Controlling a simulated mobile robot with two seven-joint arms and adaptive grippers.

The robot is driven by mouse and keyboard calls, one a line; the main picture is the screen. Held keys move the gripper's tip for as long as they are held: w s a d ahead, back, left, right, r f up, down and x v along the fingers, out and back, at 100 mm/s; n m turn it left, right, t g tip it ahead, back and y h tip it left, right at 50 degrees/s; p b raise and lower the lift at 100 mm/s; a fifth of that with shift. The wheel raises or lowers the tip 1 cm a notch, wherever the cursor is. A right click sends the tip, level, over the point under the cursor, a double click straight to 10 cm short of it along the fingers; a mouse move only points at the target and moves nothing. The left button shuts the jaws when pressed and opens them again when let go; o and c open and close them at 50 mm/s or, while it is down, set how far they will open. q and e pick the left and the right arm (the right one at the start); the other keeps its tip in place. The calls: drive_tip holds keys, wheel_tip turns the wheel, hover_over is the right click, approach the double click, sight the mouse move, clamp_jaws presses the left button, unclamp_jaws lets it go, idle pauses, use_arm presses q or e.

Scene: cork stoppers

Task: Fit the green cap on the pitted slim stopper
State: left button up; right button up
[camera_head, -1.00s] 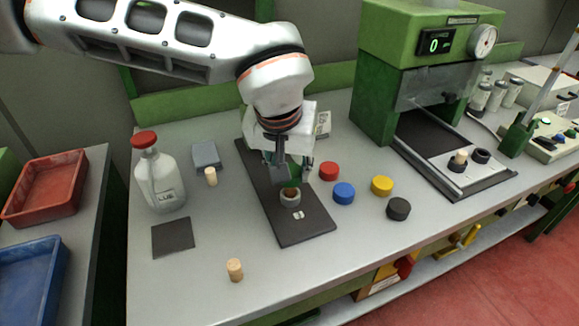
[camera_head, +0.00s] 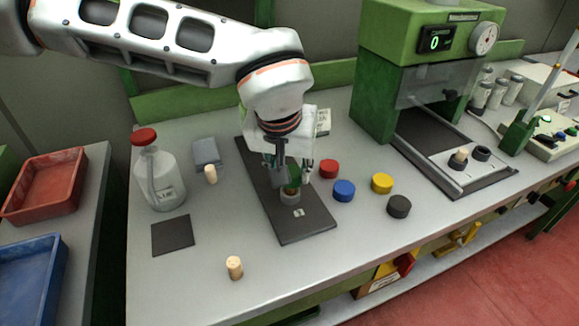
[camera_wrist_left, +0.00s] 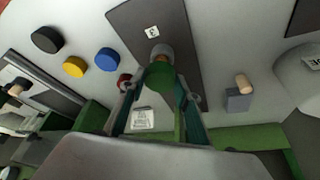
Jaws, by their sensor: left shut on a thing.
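My left gripper (camera_head: 293,177) is shut on the green cap (camera_head: 294,183), directly over a small grey round holder (camera_head: 290,197) on a dark board. A brownish stopper top (camera_head: 291,190) shows in the holder just below the cap; whether the cap touches it I cannot tell. In the left wrist view the green cap (camera_wrist_left: 158,78) sits between my fingertips, with the holder (camera_wrist_left: 162,50) beside it. Other pale cork stoppers stand on the table, one in front (camera_head: 234,268) and one near the grey block (camera_head: 211,175). My right gripper is out of view.
Red (camera_head: 328,169), blue (camera_head: 344,190), yellow (camera_head: 382,184) and black (camera_head: 398,206) caps lie right of the dark board (camera_head: 310,226). A bottle with a red lid (camera_head: 158,180) stands left. A green press (camera_head: 382,100) stands at the back right. The front table edge is mostly clear.

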use_arm(q)
drive_tip(key=shift+f, duration=0.75)
idle(0.8)
drive_tip(key=o, duration=0.8)
drive_tip(key=shift+o, duration=0.2)
drive_tip(key=v, duration=1.2)
